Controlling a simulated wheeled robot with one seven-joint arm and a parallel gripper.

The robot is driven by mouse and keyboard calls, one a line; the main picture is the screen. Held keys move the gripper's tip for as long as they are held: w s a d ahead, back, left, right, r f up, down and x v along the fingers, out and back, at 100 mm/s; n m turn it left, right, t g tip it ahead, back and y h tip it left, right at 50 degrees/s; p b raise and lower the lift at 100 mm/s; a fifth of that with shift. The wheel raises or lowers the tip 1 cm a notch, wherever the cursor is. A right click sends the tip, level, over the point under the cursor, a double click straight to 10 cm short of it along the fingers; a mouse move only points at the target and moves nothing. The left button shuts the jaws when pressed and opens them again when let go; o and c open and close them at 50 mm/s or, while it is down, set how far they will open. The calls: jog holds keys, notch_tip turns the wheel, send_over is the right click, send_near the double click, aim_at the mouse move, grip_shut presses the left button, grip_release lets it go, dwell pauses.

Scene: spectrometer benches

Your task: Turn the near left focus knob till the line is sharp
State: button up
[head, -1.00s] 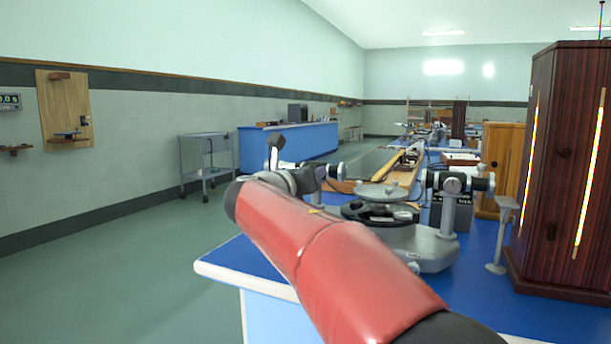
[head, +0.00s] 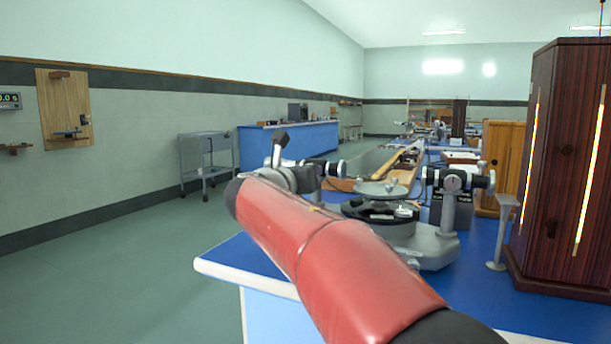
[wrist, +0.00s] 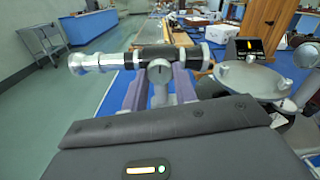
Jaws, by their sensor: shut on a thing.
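The near left focus knob (wrist: 160,73) is a grey round knob with a dark index mark, on the side of a black and silver telescope tube (wrist: 97,62). In the wrist view my gripper (wrist: 160,84) has its two purple fingers on either side of this knob, shut on it. In the head view the tube (head: 326,168) shows past my wrist, but the knob and fingertips are hidden. A small dark screen (wrist: 248,45) at the right of the wrist view shows a short orange line, too small to judge its sharpness.
The round spectrometer table (head: 381,188) stands right of my wrist, with a second telescope (head: 455,182) beyond it. A tall dark wooden cabinet (head: 562,170) stands at the right. The floor to the left is open up to a grey trolley (head: 207,160).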

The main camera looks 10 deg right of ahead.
jog(key=shift+m+b, duration=2.7)
jog(key=shift+m, duration=2.9)
jog(key=o, duration=1)
jog(key=v, duration=0.8)
jog(key=shift+w+b, duration=0.1)
jog(key=shift+b, duration=0.2)
